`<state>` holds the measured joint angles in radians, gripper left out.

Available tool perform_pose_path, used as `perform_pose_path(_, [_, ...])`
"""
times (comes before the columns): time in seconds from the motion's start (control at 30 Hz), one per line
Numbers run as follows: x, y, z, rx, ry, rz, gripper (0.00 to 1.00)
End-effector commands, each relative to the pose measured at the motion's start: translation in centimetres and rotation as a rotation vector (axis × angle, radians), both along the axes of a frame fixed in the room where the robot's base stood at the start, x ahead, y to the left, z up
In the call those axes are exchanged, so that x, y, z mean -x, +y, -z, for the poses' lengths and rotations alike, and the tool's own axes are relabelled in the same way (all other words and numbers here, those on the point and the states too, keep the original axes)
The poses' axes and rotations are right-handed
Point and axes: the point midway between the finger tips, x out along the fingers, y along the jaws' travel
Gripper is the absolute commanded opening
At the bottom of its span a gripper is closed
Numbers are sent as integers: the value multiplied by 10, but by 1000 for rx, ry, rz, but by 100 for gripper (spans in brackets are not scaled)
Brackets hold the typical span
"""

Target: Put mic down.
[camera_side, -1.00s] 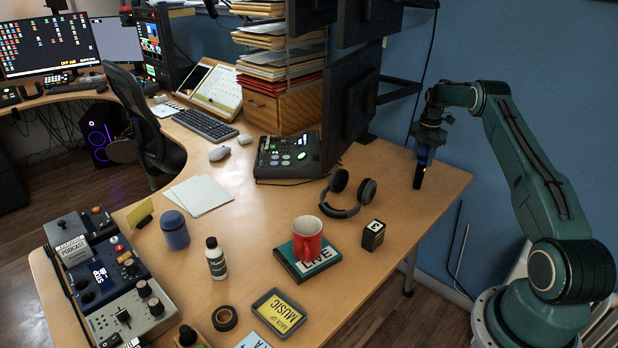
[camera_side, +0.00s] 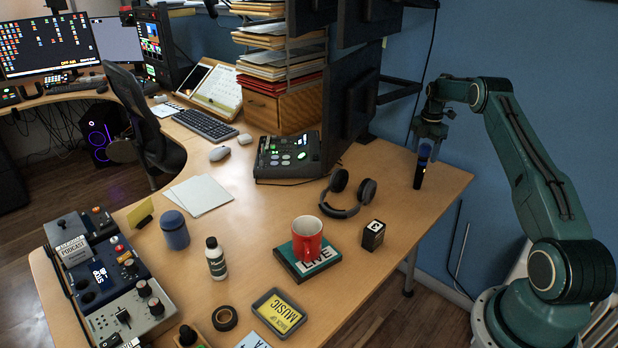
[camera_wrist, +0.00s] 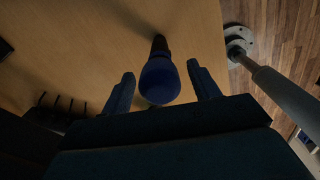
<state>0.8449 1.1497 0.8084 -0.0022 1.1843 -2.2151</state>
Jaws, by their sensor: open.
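The mic (camera_side: 420,170) is dark with a blue head and stands upright on the desk near its right back edge. My gripper (camera_side: 427,141) is just above it, at the height of the mic's head. In the wrist view the mic's round blue head (camera_wrist: 160,82) lies between the two spread fingers of my gripper (camera_wrist: 161,72), with a visible gap on each side. The jaws are open, and the mic's dark body runs down toward the desk.
Headphones (camera_side: 350,209) and a small black box (camera_side: 373,235) lie left of the mic. Dark monitors (camera_side: 352,115) stand behind to the left. Bare desk surrounds the mic; the right edge is close.

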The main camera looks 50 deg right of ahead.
Motion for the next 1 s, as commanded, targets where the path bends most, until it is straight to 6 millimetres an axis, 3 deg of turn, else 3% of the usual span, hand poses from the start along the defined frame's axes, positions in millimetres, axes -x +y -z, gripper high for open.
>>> perform_pose_path(0.4, [0, -1, -68, 4, -3, 0, 61])
perform_pose_path(0.6, [0, -1, -91, 3, -3, 0, 61])
perform_pose_path(1.0, [0, 0, -102, 1, -1, 0, 61])
